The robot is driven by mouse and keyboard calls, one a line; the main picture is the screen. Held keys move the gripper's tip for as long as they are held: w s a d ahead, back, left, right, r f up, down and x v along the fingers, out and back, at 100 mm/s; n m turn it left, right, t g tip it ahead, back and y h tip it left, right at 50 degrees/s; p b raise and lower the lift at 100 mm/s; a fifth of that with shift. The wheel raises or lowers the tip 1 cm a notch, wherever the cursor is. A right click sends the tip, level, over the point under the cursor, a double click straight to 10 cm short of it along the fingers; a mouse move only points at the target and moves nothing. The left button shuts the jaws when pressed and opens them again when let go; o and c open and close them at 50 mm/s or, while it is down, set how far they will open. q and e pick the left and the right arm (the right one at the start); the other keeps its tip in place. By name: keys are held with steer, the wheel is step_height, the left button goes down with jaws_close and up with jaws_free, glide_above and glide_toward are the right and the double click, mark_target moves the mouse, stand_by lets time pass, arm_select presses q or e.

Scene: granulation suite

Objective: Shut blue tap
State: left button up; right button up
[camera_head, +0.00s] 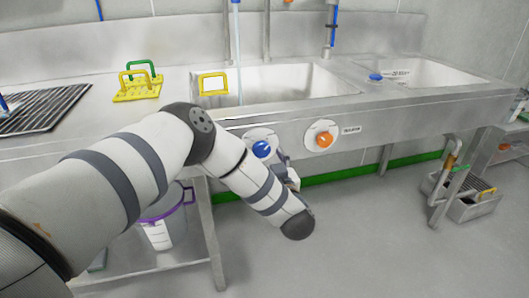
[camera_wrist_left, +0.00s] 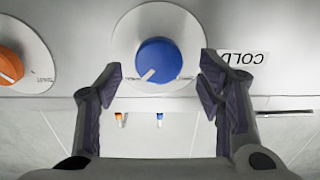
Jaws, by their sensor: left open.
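The blue tap knob (camera_head: 262,149) sits on a white round plate on the front panel of the sink. In the left wrist view the blue knob (camera_wrist_left: 159,60) is large, and its white pointer line slants to the lower left. An upside-down COLD label (camera_wrist_left: 242,58) is beside it. My left gripper (camera_wrist_left: 160,86) is open, with one finger on each side of the knob and visible gaps to it. In the head view the gripper is mostly hidden behind my left arm. A thin pale stream (camera_head: 238,60) falls into the left basin. My right gripper is not in view.
An orange knob (camera_head: 322,138) is to the right of the blue one on the same panel. A purple-rimmed bucket (camera_head: 158,232) is below. The floor at right front is clear.

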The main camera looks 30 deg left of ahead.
mark_target(262, 150)
arm_select(q)
steer(key=x, duration=0.3)
steer(key=shift+w, duration=0.15)
steer(key=shift+c, duration=0.2)
steer(key=c, duration=1.1)
steer(key=shift+c, duration=0.2)
